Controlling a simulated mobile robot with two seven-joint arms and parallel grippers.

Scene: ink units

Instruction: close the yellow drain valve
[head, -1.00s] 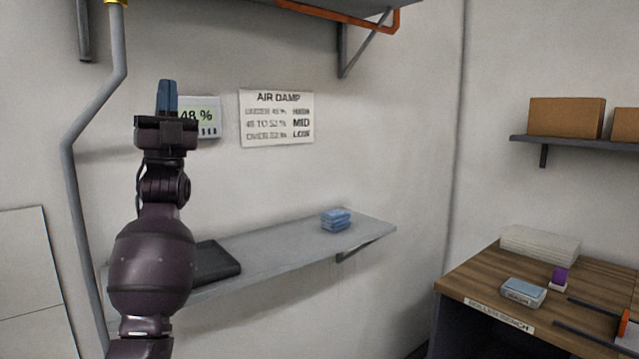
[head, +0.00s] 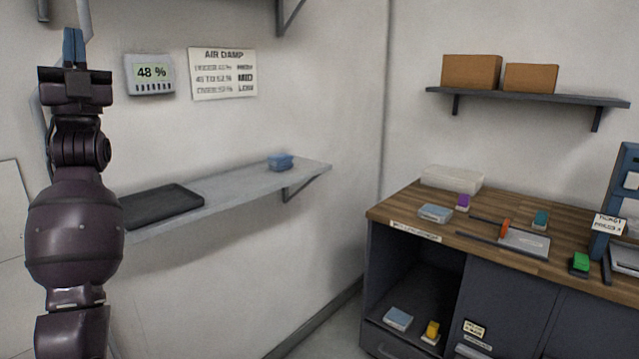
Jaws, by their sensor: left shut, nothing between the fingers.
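I do not see the yellow drain valve in the head view now. A grey pipe (head: 84,16) runs up at the upper left, partly behind my left arm, and goes out of the picture at the top. My left gripper (head: 73,47) points up at the far left, in front of the pipe and left of the humidity meter. Its blue fingers are shut and empty. My right gripper is not in view.
A meter (head: 150,74) reading 48 % and an "AIR DAMP" chart (head: 223,74) hang on the wall. Below, a grey shelf (head: 228,187) holds a black tray (head: 162,206) and blue sponge-like pads (head: 280,162). A wooden bench (head: 400,208) with several small items stands at right.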

